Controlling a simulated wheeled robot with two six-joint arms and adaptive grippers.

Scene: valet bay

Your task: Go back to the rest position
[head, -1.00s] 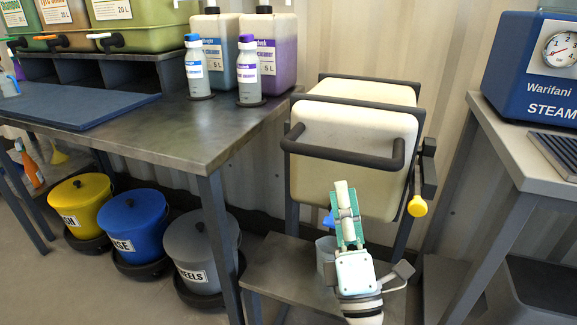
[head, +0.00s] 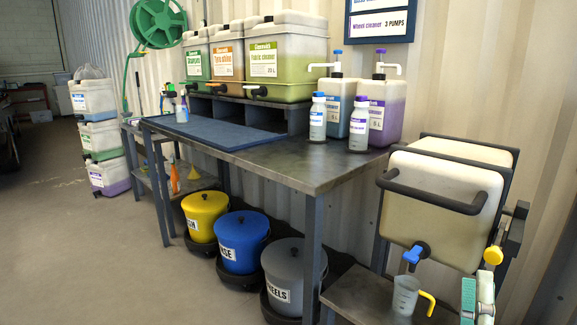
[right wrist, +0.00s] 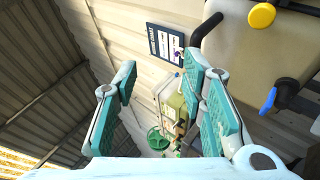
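My right gripper (head: 477,287) shows at the lower right of the head view, beside the measuring jug and apart from it. In the right wrist view the gripper (right wrist: 160,78) has its teal-padded fingers spread, with nothing between them. The left gripper is not in view. A clear jug (head: 405,295) with a yellow handle stands upright on a low metal stand (head: 350,300), under the blue tap (head: 416,253) of a cream tank (head: 440,205). What the jug holds is hard to tell.
The tank's frame and yellow knob (head: 493,255) are close to my gripper.

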